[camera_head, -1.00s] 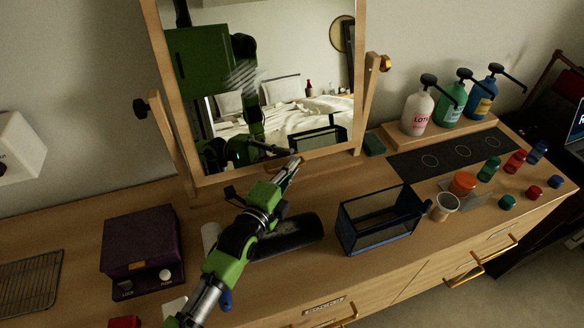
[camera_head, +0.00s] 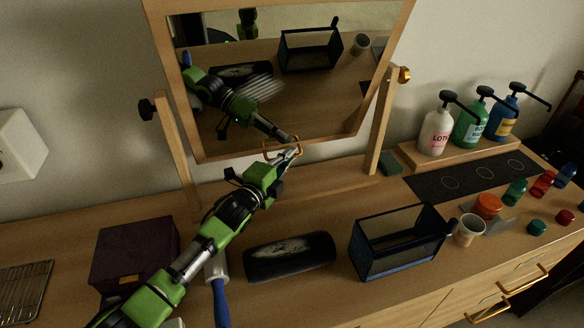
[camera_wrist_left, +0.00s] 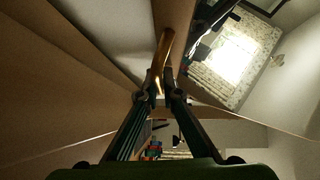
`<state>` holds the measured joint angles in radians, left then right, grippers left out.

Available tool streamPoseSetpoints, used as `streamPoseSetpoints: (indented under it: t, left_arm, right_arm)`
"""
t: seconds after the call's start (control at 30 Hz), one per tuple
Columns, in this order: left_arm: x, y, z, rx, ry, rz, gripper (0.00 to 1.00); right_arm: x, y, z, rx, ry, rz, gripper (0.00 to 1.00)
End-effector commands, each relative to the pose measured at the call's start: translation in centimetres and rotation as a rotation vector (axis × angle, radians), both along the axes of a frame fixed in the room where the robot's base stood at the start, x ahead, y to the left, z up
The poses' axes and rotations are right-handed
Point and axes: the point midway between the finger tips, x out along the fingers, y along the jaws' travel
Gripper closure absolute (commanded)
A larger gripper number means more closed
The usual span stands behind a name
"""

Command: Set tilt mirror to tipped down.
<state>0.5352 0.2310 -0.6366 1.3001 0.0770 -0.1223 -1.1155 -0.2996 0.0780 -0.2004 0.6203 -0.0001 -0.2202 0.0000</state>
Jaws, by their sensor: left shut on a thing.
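The tilt mirror (camera_head: 290,85) hangs in a wooden stand on the dresser, and its glass now reflects the dresser top. A brass handle (camera_head: 268,148) sits at the middle of that lower edge. My left gripper (camera_head: 290,152) is shut on the brass handle. In the left wrist view the handle (camera_wrist_left: 163,55) runs between the closed fingertips (camera_wrist_left: 162,92). The fingers partly hide the handle in the head view. My right gripper is not in view.
Below my left arm lie a dark cylinder (camera_head: 290,257) and a blue-handled roller (camera_head: 220,297). A purple box (camera_head: 135,250) stands left, a glass-sided bin (camera_head: 400,243) and cup (camera_head: 468,230) right. Pump bottles (camera_head: 470,125) stand at the back right.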

Motion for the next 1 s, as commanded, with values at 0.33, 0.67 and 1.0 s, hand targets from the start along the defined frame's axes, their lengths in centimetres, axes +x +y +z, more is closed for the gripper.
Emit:
streamPoseSetpoints:
  t: [0.33, 0.67, 1.0]
  left_arm:
    - [0.68, 0.28, 0.07, 0.002, 0.001, 0.001, 1.00]
    - [0.68, 0.27, 0.15, 0.002, -0.001, 0.001, 0.86]
    - [0.12, 0.61, 0.16, 0.002, -0.001, 0.001, 0.86]
  right_arm:
    - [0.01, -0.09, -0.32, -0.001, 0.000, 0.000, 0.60]
    - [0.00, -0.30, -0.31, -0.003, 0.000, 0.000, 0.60]
    - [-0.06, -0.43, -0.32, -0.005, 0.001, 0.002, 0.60]
